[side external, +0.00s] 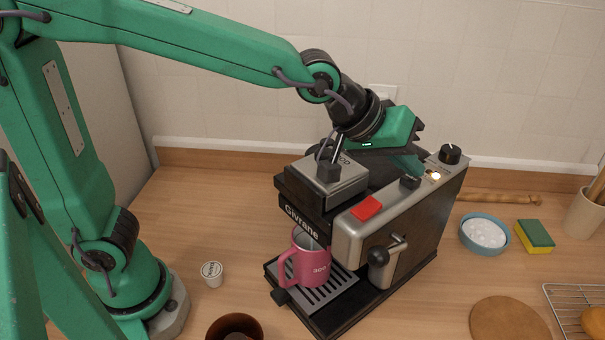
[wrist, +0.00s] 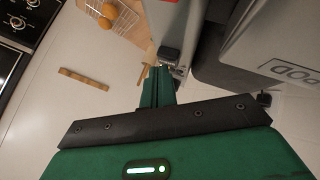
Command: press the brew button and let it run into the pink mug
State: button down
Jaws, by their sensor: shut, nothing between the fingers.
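The coffee machine (side external: 400,235) stands on the wooden counter. Its top panel has a red square button (side external: 365,208), a black switch (side external: 409,181), a small glowing light (side external: 435,176) and a black dial (side external: 449,154). I cannot read which control is marked brew. The pink mug (side external: 311,262) stands upright on the drip tray (side external: 335,291) under the spout; its contents are not clear. My gripper (side external: 418,168) is shut and empty, behind the pod lid near the black switch. In the wrist view its fingertips (wrist: 158,72) are close to the black switch (wrist: 168,53); contact is unclear.
A pod (side external: 212,270) and a brown cup (side external: 234,328) stand left. A blue bowl (side external: 485,234) and sponge (side external: 535,235) lie right.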

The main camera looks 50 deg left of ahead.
aim_at(404, 178)
jog(key=shift+r, duration=0.6)
jog(key=shift+r, duration=0.1)
jog(key=shift+r, duration=2.45)
jog(key=shift+a, duration=0.1)
jog(key=s+a+f+y, duration=0.1)
jog(key=s+a, duration=0.1)
jog(key=a, duration=0.2)
jog(key=s+a+f, duration=0.1)
jog(key=s+a, duration=0.1)
jog(key=a, duration=0.3)
jog(key=s+a+f+m+y, duration=0.1)
jog(key=s+a, duration=0.2)
jog(key=a, duration=0.1)
jog(key=shift+a+f+g+y, duration=0.1)
jog(key=shift+a+g+y, duration=0.2)
jog(key=s+a+f+m+g+y, duration=0.1)
jog(key=s+a+f+y, duration=0.1)
jog(key=s+a+f, duration=0.5)
jog(key=s+a, duration=0.2)
jog(key=s, duration=0.2)
jog(key=shift+s+a+m+g, duration=0.15)
jog(key=shift+a+m+g, duration=0.15)
jog(key=shift+a+g, duration=0.1)
dwell(1.6)
